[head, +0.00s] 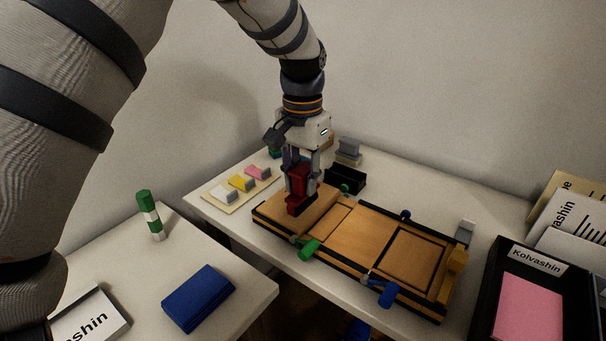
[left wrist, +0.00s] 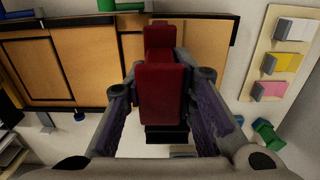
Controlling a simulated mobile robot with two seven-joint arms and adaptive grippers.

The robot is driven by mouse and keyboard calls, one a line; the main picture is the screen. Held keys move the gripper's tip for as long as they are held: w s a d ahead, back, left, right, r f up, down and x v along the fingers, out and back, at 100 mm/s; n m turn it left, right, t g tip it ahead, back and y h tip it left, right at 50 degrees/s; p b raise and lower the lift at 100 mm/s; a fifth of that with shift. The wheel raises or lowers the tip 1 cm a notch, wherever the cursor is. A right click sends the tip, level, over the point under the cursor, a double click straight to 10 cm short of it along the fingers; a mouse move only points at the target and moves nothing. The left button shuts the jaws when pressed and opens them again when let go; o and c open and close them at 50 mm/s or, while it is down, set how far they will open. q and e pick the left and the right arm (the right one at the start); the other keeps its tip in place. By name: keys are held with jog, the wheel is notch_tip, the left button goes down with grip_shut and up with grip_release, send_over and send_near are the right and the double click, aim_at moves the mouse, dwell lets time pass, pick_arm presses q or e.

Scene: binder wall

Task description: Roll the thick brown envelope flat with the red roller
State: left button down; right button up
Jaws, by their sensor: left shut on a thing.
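My left gripper (head: 300,176) points down, shut on the red roller (head: 297,203). The roller is over the left part of the wooden board. A thick tan-brown slab (head: 318,211), which looks like the brown envelope, lies there under it. I cannot tell whether the roller touches it. In the left wrist view the red roller (left wrist: 160,95) stands between both fingers of the gripper (left wrist: 163,115) and hides part of the board behind it. My right gripper is not in view.
The wooden board (head: 365,228) has black strips, green clamps (head: 309,249) and blue clamps (head: 387,295). Left of it lies a card with coloured tabs (head: 237,190); behind is a black box (head: 346,180). A black tray (head: 494,309) stands right. A blue block (head: 198,298) lies on the near-left table.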

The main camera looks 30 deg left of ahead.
pick_arm(q)
jog(key=shift+f, duration=1.4)
jog(key=shift+a, duration=0.1)
jog(key=shift+a, duration=0.9)
jog(key=shift+d, duration=1.05)
jog(key=shift+f, duration=0.1)
jog(key=shift+a, duration=0.15)
